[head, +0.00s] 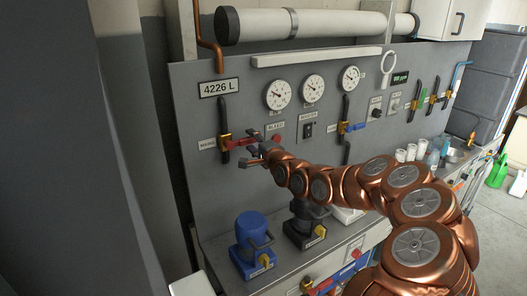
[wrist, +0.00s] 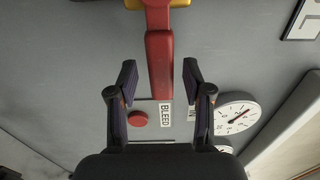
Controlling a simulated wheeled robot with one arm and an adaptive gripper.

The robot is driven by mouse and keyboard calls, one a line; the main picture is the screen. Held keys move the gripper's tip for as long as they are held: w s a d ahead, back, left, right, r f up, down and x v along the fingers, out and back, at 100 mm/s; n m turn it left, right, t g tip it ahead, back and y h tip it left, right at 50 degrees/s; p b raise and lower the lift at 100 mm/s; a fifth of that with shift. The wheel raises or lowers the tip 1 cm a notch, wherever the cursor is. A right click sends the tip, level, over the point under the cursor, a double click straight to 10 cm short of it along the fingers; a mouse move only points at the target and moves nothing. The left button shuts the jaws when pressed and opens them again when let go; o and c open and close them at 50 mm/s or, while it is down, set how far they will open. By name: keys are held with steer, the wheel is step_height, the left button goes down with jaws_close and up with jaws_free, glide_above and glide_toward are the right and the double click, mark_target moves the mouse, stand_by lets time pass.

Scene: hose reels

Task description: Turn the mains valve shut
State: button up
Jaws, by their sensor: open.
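The mains valve (head: 224,142) is on the grey panel at left, a brass body on a black vertical hose with a small label at its left. Its red lever (head: 240,143) points right, roughly level and across the hose. My gripper (head: 254,148) is at the lever's free end. In the wrist view the red lever (wrist: 160,62) reaches between the two open fingers of my gripper (wrist: 160,83), with a gap on each side. The brass valve body (wrist: 133,4) is cut off at the top edge there.
A red button beside the BLEED label (wrist: 138,119) is on the panel behind the fingers. Gauges (head: 313,88) are above right. A blue pump (head: 253,238) and a dark pump (head: 306,226) stand on the bench below.

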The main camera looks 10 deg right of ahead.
steer(key=v, duration=1.1)
steer(key=shift+a, duration=0.1)
steer(key=s+a+f+n+g, duration=0.4)
steer(key=s+n+g, duration=0.1)
steer(key=s, duration=0.3)
steer(key=s+a+f+n+g, duration=0.4)
steer(key=s+f+n+g, duration=0.1)
steer(key=s, duration=0.3)
steer(key=s+d+n+g+h, duration=0.1)
steer(key=s+d+g+h, duration=0.1)
steer(key=s, duration=0.8)
steer(key=s+d+n+g+h, duration=0.2)
steer(key=s+d+g, duration=0.1)
steer(key=s, duration=0.8)
steer(key=s+d+n+g+h, duration=0.1)
steer(key=s+d+g, duration=0.1)
steer(key=s, duration=0.9)
steer(key=shift+d+f+g+h, duration=0.15)
steer(key=shift+f+g+h, duration=0.2)
steer(key=shift+g, duration=0.55)
